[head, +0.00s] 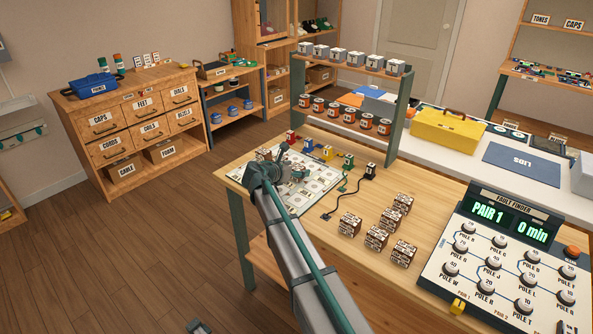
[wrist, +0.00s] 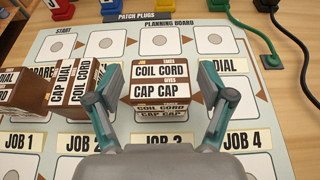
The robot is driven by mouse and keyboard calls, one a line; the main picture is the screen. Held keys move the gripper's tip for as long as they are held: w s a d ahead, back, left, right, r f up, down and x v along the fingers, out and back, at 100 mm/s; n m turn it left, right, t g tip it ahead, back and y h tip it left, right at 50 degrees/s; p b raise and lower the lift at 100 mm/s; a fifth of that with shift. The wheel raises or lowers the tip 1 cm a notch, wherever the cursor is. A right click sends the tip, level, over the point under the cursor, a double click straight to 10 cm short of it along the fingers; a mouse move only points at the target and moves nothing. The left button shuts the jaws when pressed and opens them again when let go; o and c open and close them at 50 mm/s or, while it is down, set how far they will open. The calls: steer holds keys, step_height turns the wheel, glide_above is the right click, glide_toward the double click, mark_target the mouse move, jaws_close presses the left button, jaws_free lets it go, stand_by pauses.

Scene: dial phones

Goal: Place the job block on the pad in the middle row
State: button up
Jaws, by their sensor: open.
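In the wrist view a brown-and-white job block (wrist: 161,84), labelled "takes coil cord, gives cap cap", is on the planning board (wrist: 215,18) between the fingers of my gripper (wrist: 160,88). The fingers are open, one on each side, with a visible gap to the block. The block is in the middle row, below the top row of round-dotted pads and above the "JOB 3" label; it hides what is under it. Two more job blocks stand to its left, one beside it (wrist: 72,82) and one at the edge (wrist: 20,90). In the head view my gripper (head: 272,172) is over the board (head: 320,204).
Several similar blocks (head: 376,238) stand on the bench right of the board. Coloured patch plugs line the board's back edge; a green cord (wrist: 262,38) runs along its right side. A fault finder panel (head: 500,265) is at the right. A shelf rack (head: 345,95) stands behind.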

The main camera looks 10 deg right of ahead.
steer(key=v, duration=1.2)
steer(key=shift+b, duration=0.35)
